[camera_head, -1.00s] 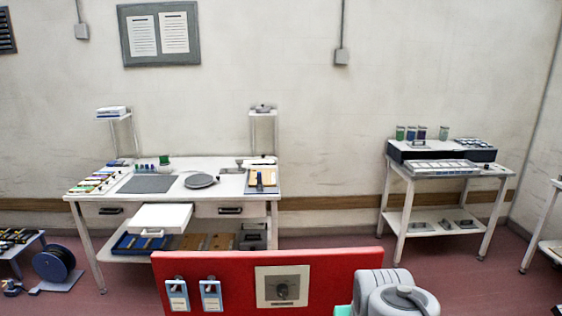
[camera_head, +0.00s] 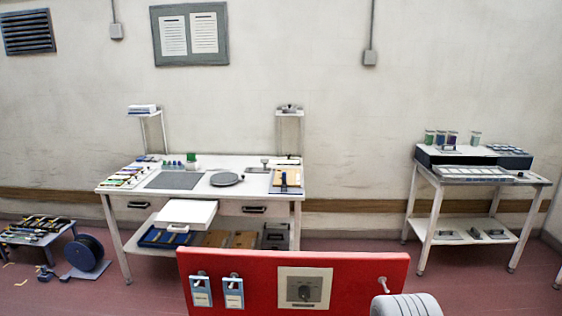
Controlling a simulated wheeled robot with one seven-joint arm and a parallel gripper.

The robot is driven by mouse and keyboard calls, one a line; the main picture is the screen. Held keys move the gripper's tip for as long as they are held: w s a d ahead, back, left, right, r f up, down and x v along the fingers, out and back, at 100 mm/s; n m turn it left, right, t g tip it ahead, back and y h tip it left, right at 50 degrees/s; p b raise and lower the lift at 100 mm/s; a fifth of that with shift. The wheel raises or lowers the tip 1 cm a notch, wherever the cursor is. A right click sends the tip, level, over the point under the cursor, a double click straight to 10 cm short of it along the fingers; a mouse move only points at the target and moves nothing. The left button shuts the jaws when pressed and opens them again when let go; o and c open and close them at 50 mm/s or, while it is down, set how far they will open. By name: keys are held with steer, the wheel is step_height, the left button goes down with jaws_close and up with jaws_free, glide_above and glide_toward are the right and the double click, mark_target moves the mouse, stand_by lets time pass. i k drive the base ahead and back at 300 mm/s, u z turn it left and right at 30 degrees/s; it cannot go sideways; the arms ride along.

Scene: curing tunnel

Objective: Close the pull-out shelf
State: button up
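The pull-out shelf (camera_head: 187,212) is a white flat board with a pale handle on its front edge. It sticks out from the front of the white workbench (camera_head: 150,190), between two drawers with dark handles, so it stands pulled out. Its top looks bare. A grey rounded part of my arm shows at the bottom right edge. My gripper is not in view.
A red panel (camera_head: 340,265) with a dial and two hanging tags stands in front of the bench, partly blocking it. A cable reel (camera_head: 85,254) and low table (camera_head: 38,238) are at left. A second table (camera_head: 478,180) stands right, with open floor between.

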mark_target(180, 215)
steer(key=u, duration=0.55)
steer(key=k, duration=1.3)
steer(key=u, duration=1)
steer(key=i, duration=1.65)
steer(key=u, duration=0.4)
steer(key=i, duration=1.7)
steer(key=z, duration=0.8)
steer(key=i, duration=1.85)
steer(key=z, duration=0.7)
